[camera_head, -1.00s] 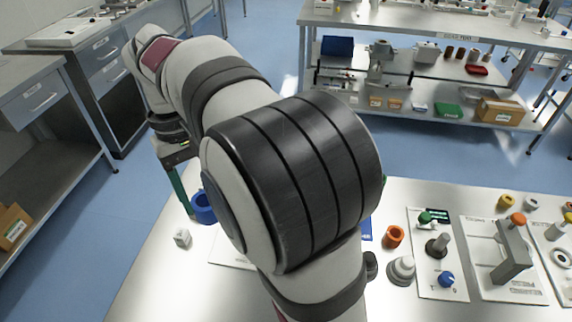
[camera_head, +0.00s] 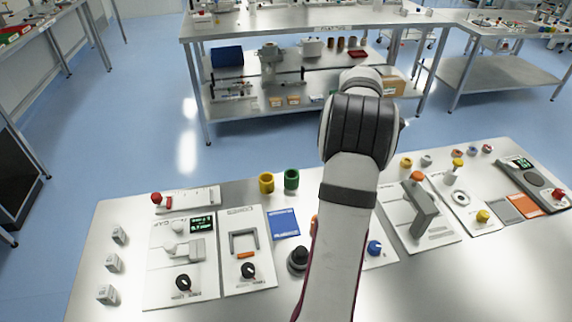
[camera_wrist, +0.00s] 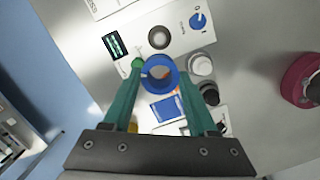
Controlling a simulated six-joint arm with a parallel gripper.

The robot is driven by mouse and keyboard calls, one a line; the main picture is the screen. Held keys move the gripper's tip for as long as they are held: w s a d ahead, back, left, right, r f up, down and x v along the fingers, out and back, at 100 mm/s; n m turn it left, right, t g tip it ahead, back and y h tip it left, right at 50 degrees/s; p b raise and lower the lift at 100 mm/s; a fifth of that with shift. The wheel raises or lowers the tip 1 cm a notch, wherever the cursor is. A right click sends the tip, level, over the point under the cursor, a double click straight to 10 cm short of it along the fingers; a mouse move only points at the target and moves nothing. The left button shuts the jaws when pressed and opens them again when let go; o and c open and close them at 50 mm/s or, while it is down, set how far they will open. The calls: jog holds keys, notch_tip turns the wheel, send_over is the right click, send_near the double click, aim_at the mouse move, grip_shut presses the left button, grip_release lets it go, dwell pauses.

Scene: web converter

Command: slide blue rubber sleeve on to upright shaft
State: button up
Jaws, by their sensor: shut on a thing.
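In the wrist view, the blue rubber sleeve (camera_wrist: 160,87) is a ring held between the green fingers of my gripper (camera_wrist: 160,71), open end towards the camera. The upright shaft (camera_wrist: 159,37) shows end-on as a grey round top on a white panel, just above the sleeve in the picture and apart from it in view. The height between sleeve and shaft cannot be told. In the head view, my arm hides the gripper, sleeve and shaft; part of the shaft's panel shows with its blue knob (camera_head: 375,248).
Near the shaft in the wrist view are a display (camera_wrist: 115,44), a blue knob (camera_wrist: 197,20) and a grey-white round piece (camera_wrist: 200,64). In the head view, yellow (camera_head: 266,182) and green (camera_head: 291,179) rings stand at the bench's back. A grey upright bracket (camera_head: 420,210) stands right of my arm.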

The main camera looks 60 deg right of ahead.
jog(key=shift+s+d+f, duration=0.15)
jog(key=shift+s+d, duration=0.1)
jog(key=shift+s, duration=0.35)
jog(key=shift+s+d+f, duration=0.1)
jog(key=shift+s+d, duration=0.15)
jog(key=shift+s, duration=0.35)
jog(key=shift+s+d+f, duration=0.15)
jog(key=shift+s+d, duration=0.1)
jog(key=shift+s, duration=0.35)
jog(key=shift+f, duration=2.8)
jog(key=shift+f, duration=1.25)
jog(key=shift+f, duration=2.3)
jog(key=o, duration=1.3)
notch_tip(320, 180, up, 16)
jog(key=w, duration=0.2)
jog(key=shift+a+f, duration=0.15)
jog(key=shift+a, duration=0.2)
